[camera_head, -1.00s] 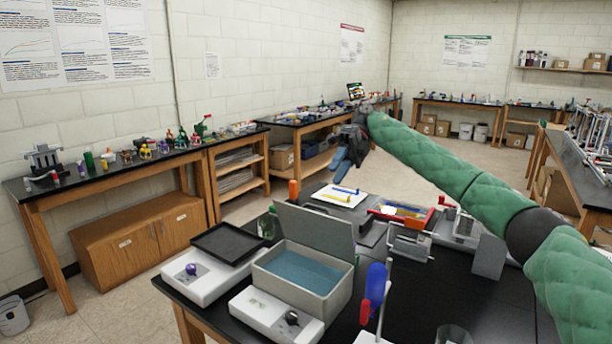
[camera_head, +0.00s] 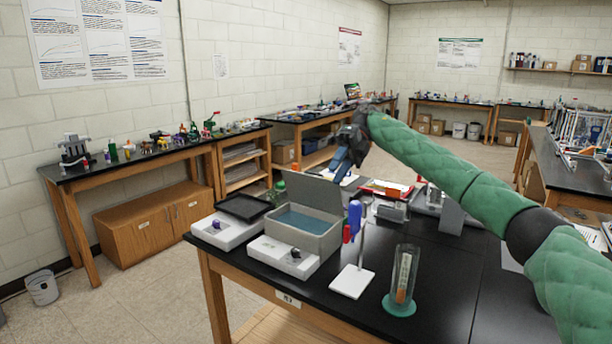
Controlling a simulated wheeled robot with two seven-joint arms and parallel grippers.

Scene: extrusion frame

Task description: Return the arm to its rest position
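My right arm (camera_head: 445,172), in a green quilted sleeve, reaches in from the right edge of the head view, raised over the black table (camera_head: 440,275). No held object shows. My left gripper is not in view.
A stand with a blue-and-red tool (camera_head: 352,280) and a glass cylinder (camera_head: 403,280) stand near the front. Side benches (camera_head: 130,165) line the wall.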

